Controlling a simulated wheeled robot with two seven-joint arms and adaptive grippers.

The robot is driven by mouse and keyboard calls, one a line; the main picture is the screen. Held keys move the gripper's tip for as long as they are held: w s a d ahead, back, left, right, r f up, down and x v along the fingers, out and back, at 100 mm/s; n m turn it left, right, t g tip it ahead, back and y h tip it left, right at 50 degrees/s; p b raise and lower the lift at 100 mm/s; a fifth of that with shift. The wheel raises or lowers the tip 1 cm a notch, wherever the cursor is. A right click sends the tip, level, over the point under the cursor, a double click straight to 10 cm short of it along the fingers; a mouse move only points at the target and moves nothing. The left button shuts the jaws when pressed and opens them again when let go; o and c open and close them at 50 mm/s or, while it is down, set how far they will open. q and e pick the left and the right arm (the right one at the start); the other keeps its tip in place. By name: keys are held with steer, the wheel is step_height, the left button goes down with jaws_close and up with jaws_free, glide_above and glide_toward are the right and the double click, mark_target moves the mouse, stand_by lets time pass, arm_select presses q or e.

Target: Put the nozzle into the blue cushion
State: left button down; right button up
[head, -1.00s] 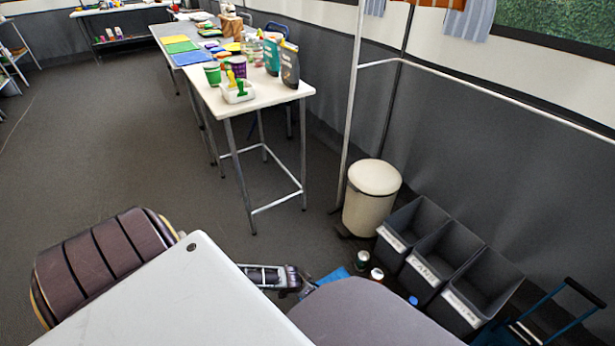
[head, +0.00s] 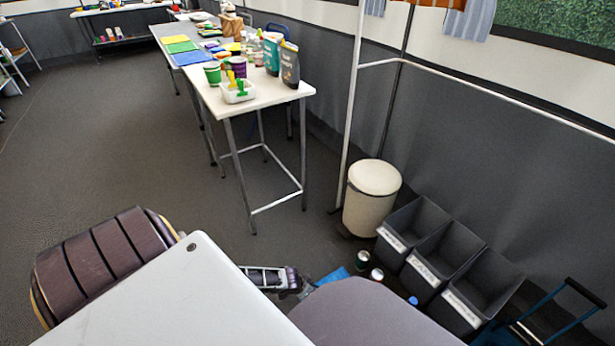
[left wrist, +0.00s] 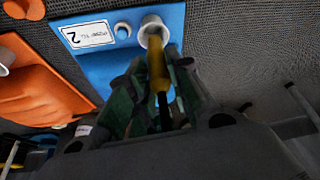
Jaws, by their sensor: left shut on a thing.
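In the left wrist view my left gripper (left wrist: 160,88) is shut on the nozzle (left wrist: 157,62), a yellow tube with a dark lower part. The blue cushion (left wrist: 95,58) lies flat beyond the fingers, with a white label, a small round knob and a white ring-shaped port (left wrist: 153,22). The nozzle's yellow tip overlaps the port's opening; how deep it sits I cannot tell. In the head view a small blue patch (head: 335,275), seemingly the cushion, shows beside my left arm's end, the rest hidden behind my body. My right gripper is not in view.
An orange cushion (left wrist: 40,88) lies left of the blue one. In the head view, grey bins (head: 440,255), a white trash can (head: 372,195) and small cans (head: 362,260) stand nearby. A white table (head: 262,95) with bottles is farther back. The floor at left is open.

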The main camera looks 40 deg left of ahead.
arm_select(q)
steer(key=shift+f, duration=0.25)
stand_by(0.7)
steer(key=shift+f+b, duration=0.4)
steer(key=shift+f, duration=0.2)
stand_by(0.4)
steer(key=shift+f, duration=0.3)
steer(key=shift+f+b, duration=0.45)
stand_by(0.6)
steer(key=c, duration=1.2)
jaws_free()
steer(key=shift+c, duration=0.2)
steer(key=o, duration=0.5)
